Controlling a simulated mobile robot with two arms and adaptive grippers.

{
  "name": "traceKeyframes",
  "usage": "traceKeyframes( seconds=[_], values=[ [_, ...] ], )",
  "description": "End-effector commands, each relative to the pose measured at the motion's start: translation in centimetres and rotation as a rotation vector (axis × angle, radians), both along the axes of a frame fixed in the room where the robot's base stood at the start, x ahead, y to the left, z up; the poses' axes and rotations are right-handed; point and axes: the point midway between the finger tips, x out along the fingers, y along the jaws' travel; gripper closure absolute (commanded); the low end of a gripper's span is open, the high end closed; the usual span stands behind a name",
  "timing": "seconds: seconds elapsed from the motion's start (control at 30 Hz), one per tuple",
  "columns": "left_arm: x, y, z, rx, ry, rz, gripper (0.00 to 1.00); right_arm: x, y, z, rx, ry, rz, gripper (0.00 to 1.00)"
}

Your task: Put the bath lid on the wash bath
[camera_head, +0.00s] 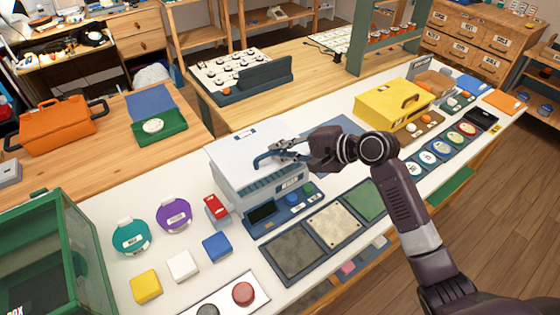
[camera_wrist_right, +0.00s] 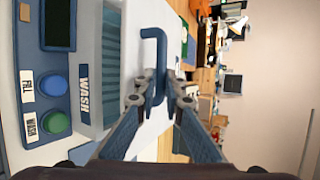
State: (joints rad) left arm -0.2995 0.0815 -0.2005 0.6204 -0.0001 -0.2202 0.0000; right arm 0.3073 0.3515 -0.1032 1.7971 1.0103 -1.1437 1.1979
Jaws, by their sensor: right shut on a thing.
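The wash bath (camera_head: 262,196) is a pale box at the middle of the white counter, with a WASH label and a control panel on its front. It also shows at the left of the wrist view (camera_wrist_right: 84,90). The white bath lid (camera_head: 236,150) with its blue bent handle (camera_head: 266,158) is over the bath's top; I cannot tell whether it is fully seated. My right gripper (camera_head: 290,150) is shut on the lid's handle, which stands between the fingertips in the wrist view (camera_wrist_right: 155,48). My left gripper is not in view.
Three square panels (camera_head: 333,225) lie in front of the bath on the right. A red block (camera_head: 217,208) and round tags stand to its left. A yellow box (camera_head: 392,104) is farther right. A rack with dark knobs (camera_head: 240,75) sits behind.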

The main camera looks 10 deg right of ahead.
Motion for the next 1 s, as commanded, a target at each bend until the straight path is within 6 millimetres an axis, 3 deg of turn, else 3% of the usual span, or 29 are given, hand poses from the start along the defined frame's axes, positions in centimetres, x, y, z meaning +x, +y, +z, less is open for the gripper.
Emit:
traceKeyframes(
  seconds=[0.3,0.77,0.8,0.9,1.0],
  values=[
    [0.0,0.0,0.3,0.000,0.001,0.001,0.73,0.0,0.1,-3.8,0.003,0.000,-0.001,1.00],
    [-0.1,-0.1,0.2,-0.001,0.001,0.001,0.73,0.0,0.0,-4.7,0.002,-0.002,-0.001,1.00],
    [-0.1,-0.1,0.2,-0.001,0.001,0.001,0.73,0.0,0.0,-4.8,-0.001,0.001,0.000,0.86],
    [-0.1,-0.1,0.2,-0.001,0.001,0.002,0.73,0.0,0.0,-4.8,0.000,0.000,0.000,0.76],
    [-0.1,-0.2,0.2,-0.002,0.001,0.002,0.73,0.0,0.0,-4.7,0.000,0.000,0.000,0.73]
  ],
)
